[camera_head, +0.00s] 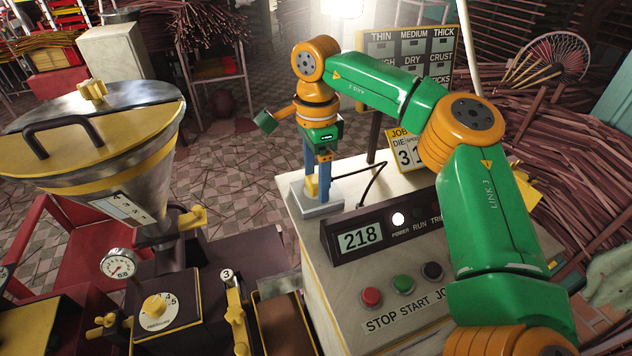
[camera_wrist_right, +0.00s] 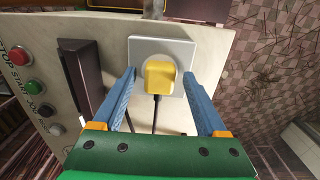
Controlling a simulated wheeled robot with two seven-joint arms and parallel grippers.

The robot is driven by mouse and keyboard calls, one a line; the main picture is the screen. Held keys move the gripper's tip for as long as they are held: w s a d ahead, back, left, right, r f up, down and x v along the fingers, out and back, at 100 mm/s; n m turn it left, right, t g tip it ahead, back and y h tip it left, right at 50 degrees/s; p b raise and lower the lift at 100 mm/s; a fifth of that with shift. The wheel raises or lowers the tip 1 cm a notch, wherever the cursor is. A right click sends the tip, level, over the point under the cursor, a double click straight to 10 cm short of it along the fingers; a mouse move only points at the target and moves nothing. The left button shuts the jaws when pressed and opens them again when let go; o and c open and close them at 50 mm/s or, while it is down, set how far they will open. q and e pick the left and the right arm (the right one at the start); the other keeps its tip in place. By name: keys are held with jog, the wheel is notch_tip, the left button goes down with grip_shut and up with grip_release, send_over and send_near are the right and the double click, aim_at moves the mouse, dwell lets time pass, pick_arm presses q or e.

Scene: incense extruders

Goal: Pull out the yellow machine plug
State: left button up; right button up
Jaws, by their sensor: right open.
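The yellow machine plug (camera_wrist_right: 160,76) sits in a pale square socket plate (camera_wrist_right: 176,47) on the cabinet top, with a dark cord running from it. In the head view the yellow plug (camera_head: 312,186) shows partly behind the fingers, above the grey socket base (camera_head: 315,209). My right gripper (camera_head: 318,188) points down over the socket. In the right wrist view its blue fingers (camera_wrist_right: 159,74) are open, one on each side of the plug, with gaps visible between them and it. My left gripper is not in view.
The control box with the 218 display (camera_head: 380,229) stands close to the socket. Stop, start and jog buttons (camera_head: 402,284) are on the cabinet's front part. A metal hopper machine (camera_head: 140,190) stands to the left. Sign boards (camera_head: 412,50) stand behind.

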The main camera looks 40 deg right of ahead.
aim_at(316, 178)
dwell(0.4)
grip_shut()
jog(key=shift+r+p, duration=0.15)
jog(key=shift+p, duration=0.2)
jog(key=shift+r+p, duration=2.9)
jog(key=shift+p, duration=0.25)
